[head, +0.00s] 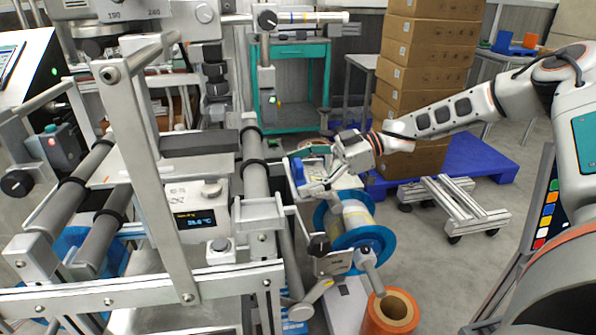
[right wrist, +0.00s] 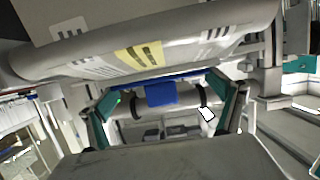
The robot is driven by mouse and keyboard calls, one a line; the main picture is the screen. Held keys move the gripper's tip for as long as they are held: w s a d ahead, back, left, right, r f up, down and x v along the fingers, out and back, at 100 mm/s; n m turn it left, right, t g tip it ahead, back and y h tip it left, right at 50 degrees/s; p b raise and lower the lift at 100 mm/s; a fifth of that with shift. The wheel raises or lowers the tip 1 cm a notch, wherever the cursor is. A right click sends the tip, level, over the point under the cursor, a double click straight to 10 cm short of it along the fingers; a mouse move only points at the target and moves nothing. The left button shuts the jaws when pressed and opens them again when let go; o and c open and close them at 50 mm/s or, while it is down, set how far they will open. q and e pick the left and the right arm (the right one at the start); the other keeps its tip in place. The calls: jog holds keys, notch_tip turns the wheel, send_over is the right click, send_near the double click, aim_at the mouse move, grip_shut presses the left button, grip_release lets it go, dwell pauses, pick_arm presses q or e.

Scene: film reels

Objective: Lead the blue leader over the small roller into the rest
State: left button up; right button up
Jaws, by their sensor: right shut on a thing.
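My right gripper (head: 307,180) is beside the machine, above the reel with blue flanges (head: 374,240). It is shut on the blue leader (head: 297,172), whose small blue end shows at the fingers. In the right wrist view the blue leader (right wrist: 161,93) hangs between the two teal-padded fingers, below a pale web with a yellow strip (right wrist: 140,55). Behind it is a light roller with black rings (right wrist: 185,98). In the head view a grey roller with black rings (head: 255,180) lies just left of the gripper. I cannot tell which part is the rest. My left gripper is not in view.
An orange roll (head: 390,313) stands on the floor below the reel. A metal dolly (head: 452,207) and a blue pallet (head: 480,160) with stacked cartons (head: 425,55) are behind to the right. The machine's upright frame (head: 150,170) stands left of the gripper.

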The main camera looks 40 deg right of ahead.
jog(key=shift+f, duration=0.6)
jog(key=o, duration=1)
jog(key=shift+c, duration=0.2)
jog(key=shift+f, duration=0.1)
